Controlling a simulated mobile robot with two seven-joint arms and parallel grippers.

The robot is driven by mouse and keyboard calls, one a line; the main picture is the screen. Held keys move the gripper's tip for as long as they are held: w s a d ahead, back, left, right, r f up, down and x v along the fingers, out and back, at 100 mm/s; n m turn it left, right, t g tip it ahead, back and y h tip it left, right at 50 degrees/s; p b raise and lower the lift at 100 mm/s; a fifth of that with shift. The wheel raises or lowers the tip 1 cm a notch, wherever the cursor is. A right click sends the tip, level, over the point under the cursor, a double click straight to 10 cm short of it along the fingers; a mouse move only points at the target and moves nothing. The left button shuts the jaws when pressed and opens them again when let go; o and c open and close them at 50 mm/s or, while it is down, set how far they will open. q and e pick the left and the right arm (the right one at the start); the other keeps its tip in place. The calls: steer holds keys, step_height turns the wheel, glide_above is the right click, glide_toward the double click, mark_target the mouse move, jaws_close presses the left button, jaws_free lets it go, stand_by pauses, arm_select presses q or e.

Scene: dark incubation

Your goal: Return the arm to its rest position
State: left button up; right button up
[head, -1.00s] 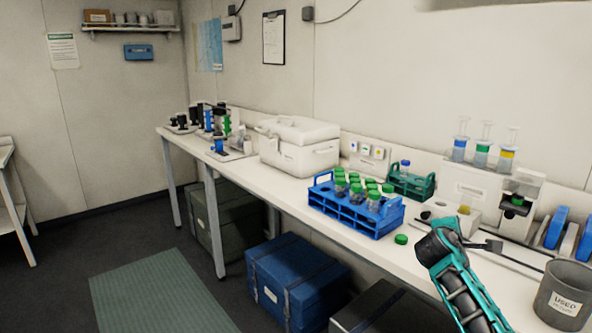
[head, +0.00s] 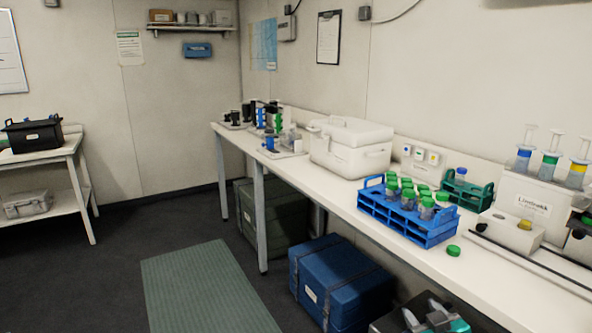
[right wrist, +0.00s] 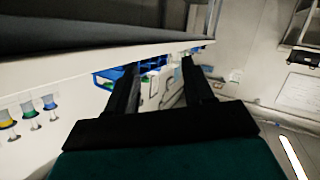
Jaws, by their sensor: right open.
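My right gripper (head: 426,314) shows at the bottom edge of the head view, in front of the bench and low, with its teal wrist partly cut off. In the right wrist view its two dark fingers (right wrist: 158,76) stand apart with nothing held between them. My left gripper is not in view.
The white bench (head: 385,221) runs along the wall and carries a blue rack (head: 405,215) of green-capped tubes, a loose green cap (head: 453,250) and a white cooler box (head: 350,148). A blue crate (head: 340,282) stands under it. The floor by the green mat (head: 205,285) is clear.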

steer(key=s+a+f+g, duration=0.1)
steer(key=s+a+f, duration=0.2)
steer(key=s, duration=0.5)
steer(key=s+a+f+g+y, duration=0.1)
steer(key=s+a+f, duration=0.2)
steer(key=s, duration=0.6)
steer(key=s+a+f+m+g, duration=0.1)
steer(key=s+a+f+g, duration=0.1)
steer(key=s+f, duration=0.4)
steer(key=s+a, duration=0.1)
steer(key=s, duration=0.1)
steer(key=shift+s, duration=0.3)
